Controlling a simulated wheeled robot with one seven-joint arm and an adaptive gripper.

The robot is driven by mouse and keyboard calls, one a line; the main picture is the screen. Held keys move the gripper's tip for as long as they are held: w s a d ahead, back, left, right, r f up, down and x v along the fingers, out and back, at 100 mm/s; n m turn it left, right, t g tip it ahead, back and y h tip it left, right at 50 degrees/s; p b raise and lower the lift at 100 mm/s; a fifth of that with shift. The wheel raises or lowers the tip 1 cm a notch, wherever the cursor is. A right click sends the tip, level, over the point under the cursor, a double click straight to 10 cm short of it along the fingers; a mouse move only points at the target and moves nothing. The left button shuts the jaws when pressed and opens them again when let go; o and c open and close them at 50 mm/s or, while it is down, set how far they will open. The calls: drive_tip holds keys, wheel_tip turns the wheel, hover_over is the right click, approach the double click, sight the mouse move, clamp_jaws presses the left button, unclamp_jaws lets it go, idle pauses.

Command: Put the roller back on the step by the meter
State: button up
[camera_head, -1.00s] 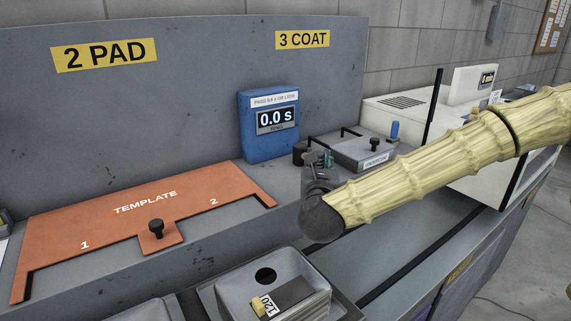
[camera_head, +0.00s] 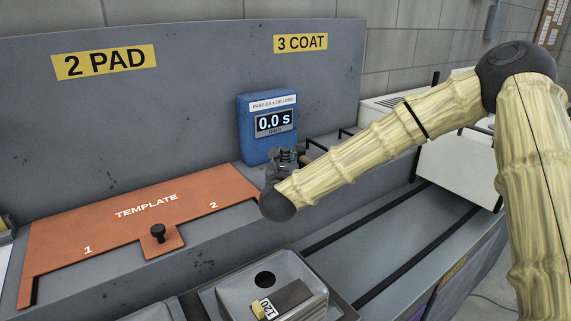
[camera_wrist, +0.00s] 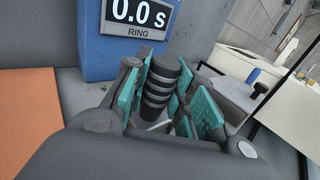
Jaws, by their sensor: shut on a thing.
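The blue meter (camera_head: 268,135) stands on a grey step (camera_head: 196,232) against the back panel and reads 0.0 s; it also shows in the wrist view (camera_wrist: 93,48). My gripper (camera_head: 287,155) is right in front of the meter's lower edge, low over the step. In the wrist view its teal-padded fingers (camera_wrist: 168,88) are closed around a dark ribbed cylinder, which I take as the roller (camera_wrist: 157,88). It looks roughly upright. Its lower end is hidden by the fingers, so I cannot tell whether it touches the step. A small tan piece shows beside the fingers in the head view.
An orange template plate (camera_head: 90,231) with a black knob (camera_head: 158,232) lies to the left. A grey box with a block marked 120 (camera_head: 290,298) stands in front. White equipment (camera_head: 458,165) is to the right, partly behind my arm. Dark rails cross the lower bench.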

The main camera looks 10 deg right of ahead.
wheel_tip(320, 180, down, 2)
drive_tip(key=shift+f+p, duration=0.15)
drive_tip(key=shift+p, duration=0.15)
drive_tip(key=shift+f, duration=0.2)
drive_tip(key=shift+f, duration=0.15)
drive_tip(key=o, duration=1)
